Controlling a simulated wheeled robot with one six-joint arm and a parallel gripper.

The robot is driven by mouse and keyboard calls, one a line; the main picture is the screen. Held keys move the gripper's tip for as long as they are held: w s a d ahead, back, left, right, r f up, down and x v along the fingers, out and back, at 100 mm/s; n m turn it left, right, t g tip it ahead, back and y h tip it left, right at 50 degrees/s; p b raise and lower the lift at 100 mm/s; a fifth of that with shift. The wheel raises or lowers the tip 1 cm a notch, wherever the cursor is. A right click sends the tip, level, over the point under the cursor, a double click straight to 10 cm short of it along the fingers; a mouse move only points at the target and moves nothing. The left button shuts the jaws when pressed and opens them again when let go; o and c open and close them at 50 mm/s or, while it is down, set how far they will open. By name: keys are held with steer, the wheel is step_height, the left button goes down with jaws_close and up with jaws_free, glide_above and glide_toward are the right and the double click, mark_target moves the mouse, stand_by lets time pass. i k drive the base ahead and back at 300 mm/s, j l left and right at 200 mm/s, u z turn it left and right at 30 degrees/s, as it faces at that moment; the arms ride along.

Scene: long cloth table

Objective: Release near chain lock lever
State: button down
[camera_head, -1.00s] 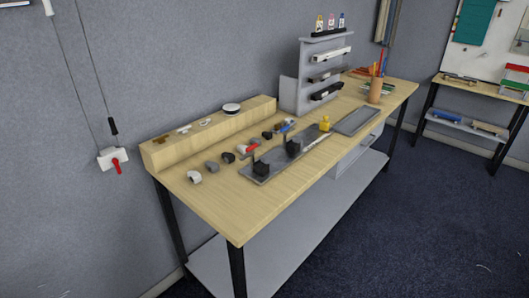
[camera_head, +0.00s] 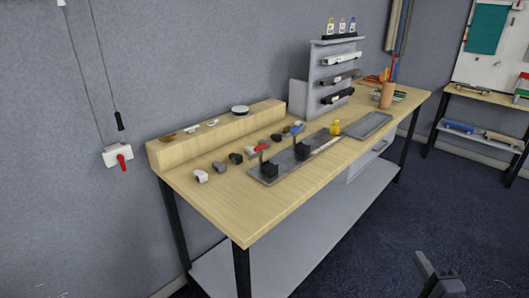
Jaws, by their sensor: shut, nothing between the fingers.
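The chain lock is a small white box (camera_head: 118,156) on the grey wall at the left, beside the table's near end. Its red lever (camera_head: 122,162) is on the front of the box and points down. Two thin cords hang on the wall above it, one ending in a black handle (camera_head: 120,121) just over the box. My gripper (camera_head: 428,268) shows as a dark grey shape at the bottom right edge, partly cut off. It is shut and empty, over the floor and far from the lever.
A long wooden table (camera_head: 240,215) stands along the wall, with a raised wooden ledge (camera_head: 225,128) at its back. Several small parts and a dark tray (camera_head: 290,163) lie on it. A grey rack (camera_head: 335,70) stands farther along. Dark carpet in front is clear.

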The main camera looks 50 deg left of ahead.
mark_target(120, 157)
steer(key=j+u, duration=0.5)
steer(key=j, duration=0.65)
steer(key=j+u, duration=0.4)
steer(key=j, duration=1.4)
steer(key=i, duration=0.05)
